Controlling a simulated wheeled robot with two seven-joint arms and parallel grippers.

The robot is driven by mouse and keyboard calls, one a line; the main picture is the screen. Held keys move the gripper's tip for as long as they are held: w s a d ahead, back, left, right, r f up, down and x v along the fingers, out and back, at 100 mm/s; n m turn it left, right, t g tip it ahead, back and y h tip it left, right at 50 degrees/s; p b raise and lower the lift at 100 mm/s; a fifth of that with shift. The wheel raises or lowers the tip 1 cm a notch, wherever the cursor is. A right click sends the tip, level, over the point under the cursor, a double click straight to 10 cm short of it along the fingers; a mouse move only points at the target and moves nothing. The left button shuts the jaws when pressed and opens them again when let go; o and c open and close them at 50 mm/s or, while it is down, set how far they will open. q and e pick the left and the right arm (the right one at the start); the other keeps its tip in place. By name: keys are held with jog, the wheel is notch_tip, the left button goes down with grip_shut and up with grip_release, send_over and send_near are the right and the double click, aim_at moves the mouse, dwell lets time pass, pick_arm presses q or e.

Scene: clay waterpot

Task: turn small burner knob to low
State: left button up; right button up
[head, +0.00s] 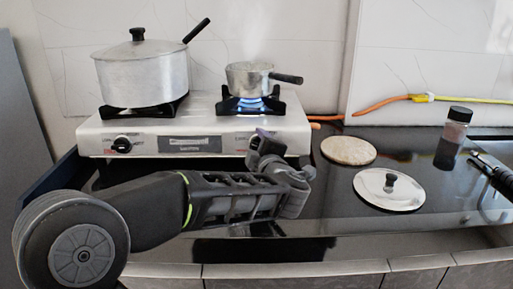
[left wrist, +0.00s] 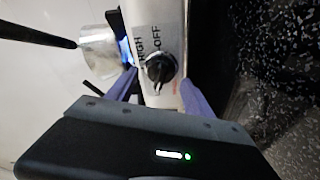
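The small burner knob (left wrist: 160,68) is black and round on the white stove front. In the left wrist view it lies between the two purple fingertips of my left gripper (left wrist: 160,92), with gaps on both sides. Printed HIGH and OFF labels show beside it. My left gripper (head: 268,150) is open at the stove's right front in the head view and hides much of this knob. The small burner (head: 252,104) burns with a blue flame under a small saucepan (head: 246,78).
A large lidded pot (head: 142,75) stands on the left burner, above the other knob (head: 122,144). Right of the stove are a round board (head: 348,150), a pot lid (head: 389,189) and a dark-capped jar (head: 454,135). An orange hose (head: 382,103) runs behind.

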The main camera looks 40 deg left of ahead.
pick_arm(q)
jog(key=shift+d, duration=0.1)
jog(key=p+v, duration=0.1)
jog(key=v, duration=0.6)
jog(key=shift+s+d, duration=0.2)
jog(key=shift+s, duration=0.1)
jog(key=shift+r, duration=0.1)
